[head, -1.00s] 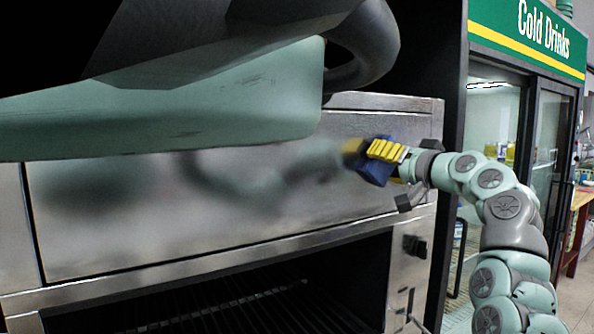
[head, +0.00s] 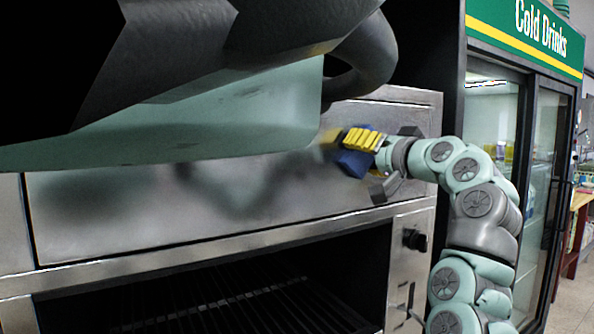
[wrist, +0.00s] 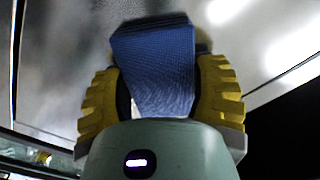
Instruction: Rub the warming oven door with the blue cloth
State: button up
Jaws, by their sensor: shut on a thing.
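The warming oven door (head: 250,200) is a shiny steel panel above an open, dark rack bay. My gripper (head: 358,148), with yellow ribbed fingers, is at the right part of this panel. It is shut on the blue cloth (head: 353,165), which is folded into a thick pad. In the wrist view the blue cloth (wrist: 158,65) sits between the two yellow fingers, and its far end is against or very close to the steel door (wrist: 235,40). I cannot tell for sure whether it touches. The upper left of the door is hidden behind a large green and black body.
Below the door are a wire rack (head: 240,310) and a dark knob (head: 414,240) on the right frame. A Cold Drinks fridge (head: 520,130) stands to the right. The large green body (head: 180,125) overhangs the oven at upper left.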

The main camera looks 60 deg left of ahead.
jog(key=s+b, duration=0.2)
jog(key=s, duration=0.1)
jog(key=shift+s+a+f, duration=0.1)
jog(key=shift+a+f, duration=0.05)
jog(key=shift+a, duration=0.05)
jog(key=shift+s+b, duration=0.45)
jog(key=shift+b, duration=0.05)
jog(key=d+b, duration=0.2)
jog(key=d, duration=0.4)
jog(key=shift+s, duration=0.15)
jog(key=shift+d, duration=0.1)
jog(key=shift+d+r, duration=0.2)
jog(key=shift+d, duration=1.3)
